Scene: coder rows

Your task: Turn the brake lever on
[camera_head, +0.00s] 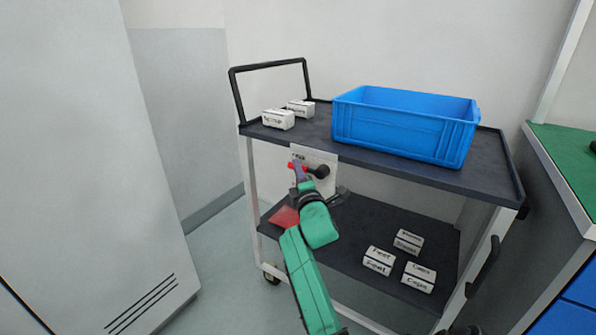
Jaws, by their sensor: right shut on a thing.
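A white brake panel (327,158) hangs under the front edge of the trolley's top shelf. A black round hub (322,171) sits on it, with a small red lever part (292,165) to its left. My right gripper (298,172) is in front of the panel, at the lever. It is shut on the brake lever, and the fingers and wrist hide much of it. The lever's exact angle is hard to tell. My left gripper is not in view.
The trolley's dark top shelf (318,129) holds a blue crate (400,128) and two white boxes (279,119). Its lower shelf (352,220) holds several white boxes (380,260) and a red item (285,217). A green-topped bench (570,165) stands close at right.

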